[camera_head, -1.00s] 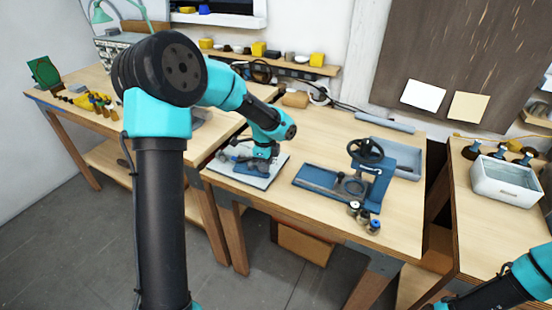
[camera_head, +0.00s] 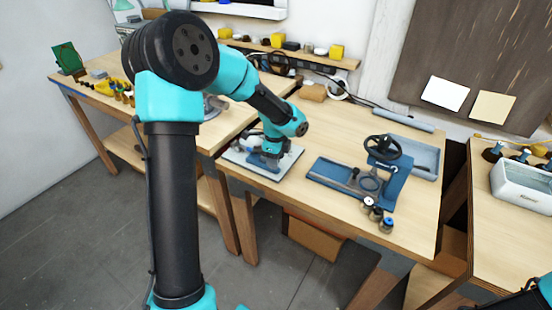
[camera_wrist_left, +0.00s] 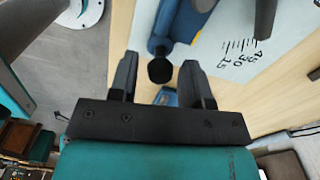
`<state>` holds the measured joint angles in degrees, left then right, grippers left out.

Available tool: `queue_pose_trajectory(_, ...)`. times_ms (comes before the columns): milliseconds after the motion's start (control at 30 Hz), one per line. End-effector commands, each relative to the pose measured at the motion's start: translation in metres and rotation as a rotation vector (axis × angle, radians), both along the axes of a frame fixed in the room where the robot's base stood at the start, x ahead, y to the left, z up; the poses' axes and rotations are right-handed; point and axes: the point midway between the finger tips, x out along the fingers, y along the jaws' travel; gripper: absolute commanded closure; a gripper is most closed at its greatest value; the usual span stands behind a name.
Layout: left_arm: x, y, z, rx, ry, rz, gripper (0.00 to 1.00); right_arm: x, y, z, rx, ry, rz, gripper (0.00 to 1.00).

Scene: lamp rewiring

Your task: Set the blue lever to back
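The blue lever (camera_wrist_left: 163,42) shows in the left wrist view as a blue piece ending in a black round knob (camera_wrist_left: 160,71). My left gripper (camera_wrist_left: 158,68) is open, with one finger on each side of the knob and visible gaps between. In the head view my left gripper (camera_head: 270,158) is low over a white plate (camera_head: 287,165) on the middle table, and it hides most of the lever there. The lever's base and exact setting cannot be made out. Of my right arm only a part shows at the bottom right; its gripper is out of view.
Right of the plate stands a blue fixture (camera_head: 325,173) with a black handwheel (camera_head: 383,147). Several small knobs (camera_head: 377,211) sit at the table's front edge. A grey tray (camera_head: 428,172) is behind. The plate carries printed marks and numbers (camera_wrist_left: 240,50). Bare wood lies between plate and fixture.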

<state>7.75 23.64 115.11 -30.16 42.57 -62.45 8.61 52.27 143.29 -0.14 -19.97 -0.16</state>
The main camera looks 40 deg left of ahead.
Motion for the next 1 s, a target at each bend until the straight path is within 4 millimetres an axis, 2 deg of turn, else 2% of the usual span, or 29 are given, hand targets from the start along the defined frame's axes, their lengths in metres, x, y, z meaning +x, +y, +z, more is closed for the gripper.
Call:
queue_pose_trajectory(100,0.0,0.0,0.0,0.0,0.0,-0.001,0.47,0.0,0.0,0.0,0.0,0.0,0.0,0.47)
queue_pose_trajectory(467,0.001,0.0,0.006,0.0,-0.002,-0.001,0.47,0.0,0.0,0.0,0.0,0.0,0.0,0.47)
queue_pose_trajectory(667,0.001,-0.001,0.032,0.001,-0.005,-0.002,0.47,0.0,0.0,0.0,0.0,0.0,0.0,0.47)
queue_pose_trajectory(1000,0.001,0.0,0.097,0.001,-0.005,-0.001,0.47,0.0,0.0,0.0,0.0,0.0,0.0,0.47)
